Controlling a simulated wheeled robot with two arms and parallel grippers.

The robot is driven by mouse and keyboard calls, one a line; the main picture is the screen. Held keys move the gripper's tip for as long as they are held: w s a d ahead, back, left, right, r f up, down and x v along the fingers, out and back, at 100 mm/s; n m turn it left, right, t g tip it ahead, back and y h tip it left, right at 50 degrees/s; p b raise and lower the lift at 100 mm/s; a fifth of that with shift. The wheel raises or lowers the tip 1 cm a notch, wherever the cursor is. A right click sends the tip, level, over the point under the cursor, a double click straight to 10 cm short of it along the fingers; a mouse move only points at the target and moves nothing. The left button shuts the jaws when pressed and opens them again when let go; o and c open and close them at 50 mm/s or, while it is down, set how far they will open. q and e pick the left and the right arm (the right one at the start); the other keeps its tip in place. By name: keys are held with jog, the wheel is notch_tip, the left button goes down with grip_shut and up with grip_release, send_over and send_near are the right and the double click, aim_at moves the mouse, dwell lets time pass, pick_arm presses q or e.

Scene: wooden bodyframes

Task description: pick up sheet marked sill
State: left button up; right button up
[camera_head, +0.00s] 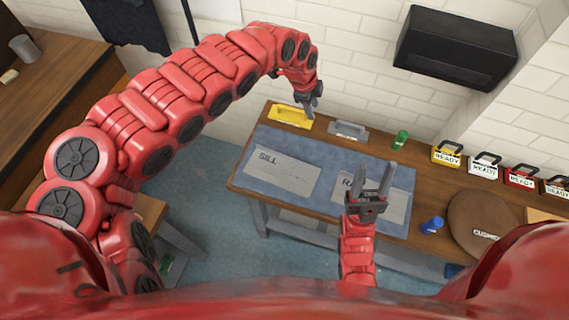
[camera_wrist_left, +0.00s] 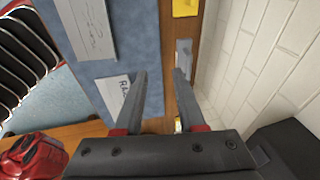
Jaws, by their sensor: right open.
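The sheet marked SILL (camera_head: 268,182) is a pale grey sheet lying flat on the left part of a blue mat (camera_head: 300,148). In the left wrist view a pale sheet with scribbled marks (camera_wrist_left: 86,28) lies on the mat at the upper left; it seems to be the same sheet. My left gripper (camera_head: 313,101) is over the back edge of the table, behind and to the right of the sheet, apart from it. Its fingers (camera_wrist_left: 160,74) are parted and empty. My right gripper (camera_head: 374,180) is open, in front of a second sheet whose label begins RA (camera_head: 398,203) and partly hiding it.
A yellow tool (camera_head: 290,115) and a grey tool (camera_head: 347,130) lie along the table's back edge, near a green item (camera_head: 400,140). At right are several READY-labelled items (camera_head: 447,156), a blue object (camera_head: 432,225) and a brown cushion (camera_head: 484,222). A brick wall stands behind.

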pick_arm(q)
jog(key=s+a+f+m+g+y, duration=0.1)
jog(key=s+a+f+g+y, duration=0.15)
jog(key=s+a, duration=0.35)
jog(key=b, duration=0.3)
send_near(283, 167)
jog(key=w+d, duration=0.1)
jog(key=w, duration=0.1)
jog(key=shift+d+f+t+p, duration=0.1)
jog(key=shift+f+t+p, duration=0.25)
jog(key=shift+t, duration=0.1)
jog(key=f, duration=0.2)
jog(key=d+f+p, duration=0.1)
jog(key=f, duration=0.1)
jog(key=shift+s+f, duration=0.1)
jog(key=shift+a+f+p, duration=0.25)
jog(key=shift+f+p, duration=0.05)
jog(key=shift+f, duration=0.15)
jog(key=shift+c, duration=0.3)
grip_shut()
